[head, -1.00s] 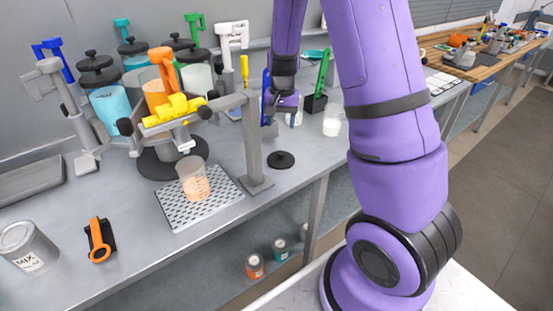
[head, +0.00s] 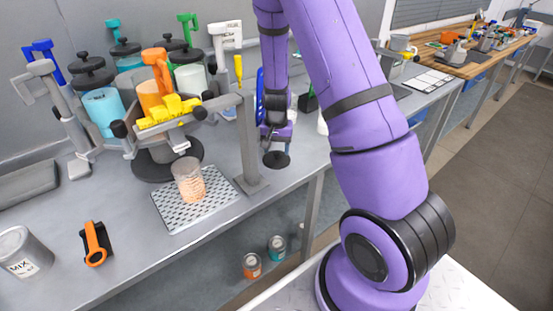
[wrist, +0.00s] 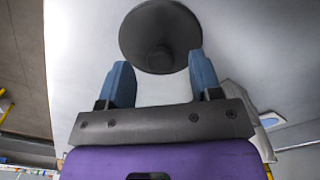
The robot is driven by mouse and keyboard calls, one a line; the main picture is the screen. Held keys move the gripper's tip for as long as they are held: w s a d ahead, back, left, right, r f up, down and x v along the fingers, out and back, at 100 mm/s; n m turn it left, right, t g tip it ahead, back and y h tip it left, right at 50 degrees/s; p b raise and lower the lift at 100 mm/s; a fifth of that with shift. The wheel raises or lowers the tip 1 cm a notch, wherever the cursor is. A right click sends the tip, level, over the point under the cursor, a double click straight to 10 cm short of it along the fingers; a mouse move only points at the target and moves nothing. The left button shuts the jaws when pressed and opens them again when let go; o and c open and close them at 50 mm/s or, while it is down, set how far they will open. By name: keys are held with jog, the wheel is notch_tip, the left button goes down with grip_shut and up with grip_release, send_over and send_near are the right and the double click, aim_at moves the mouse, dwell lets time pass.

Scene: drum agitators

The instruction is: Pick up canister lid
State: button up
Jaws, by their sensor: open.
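The black canister lid (head: 276,160) is a round disc with a small knob, on the grey table right of the metal post. In the wrist view the lid (wrist: 160,22) shows at the top centre, its knob pointing toward me. My gripper (wrist: 159,60) is open, with one blue-grey finger on each side of the knob. The fingers look apart from the knob, with nothing held. In the head view my gripper (head: 275,137) is right at the lid, on its far side; its fingertips are hard to make out there.
The grey post (head: 250,145) of the agitator stand is close left of my gripper. A perforated tray (head: 170,216) holds an orange-filled beaker (head: 188,180). Lidded canisters stand behind, including a blue one (head: 105,110). The table's front edge is close to the lid.

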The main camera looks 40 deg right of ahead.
jog(key=shift+f, duration=0.8)
jog(key=shift+c, duration=0.2)
jog(key=c, duration=1)
jog(key=shift+o, duration=0.2)
jog(key=shift+r, duration=0.15)
